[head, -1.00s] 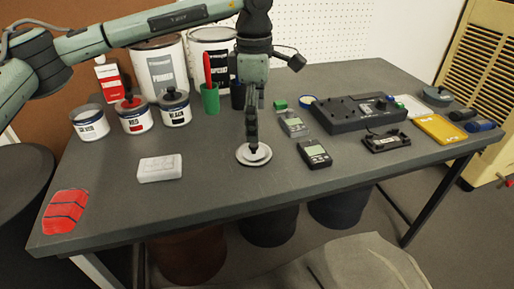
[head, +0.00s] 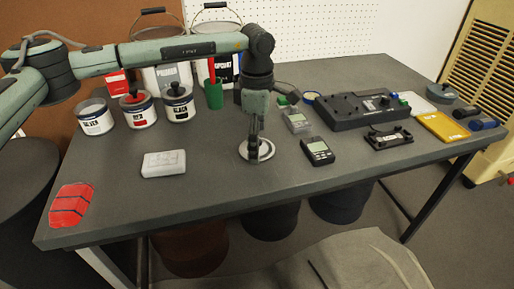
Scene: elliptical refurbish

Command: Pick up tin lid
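The tin lid (head: 269,153) is a pale round disc lying near the middle of the dark table in the head view. My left gripper (head: 255,153) points straight down onto it, with its dark fingertips at the lid's centre. The fingers hide the middle of the lid. I cannot tell whether they are closed on it or only around it. The lid appears to rest on the tabletop. The silver tin (head: 95,118) at the left back is open on top. My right gripper is not in view.
Red (head: 138,112) and black (head: 178,105) paint tins stand at the back left, with larger cans behind. A white block (head: 164,163) lies left of the lid. A dark handheld meter (head: 317,151) lies close to its right.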

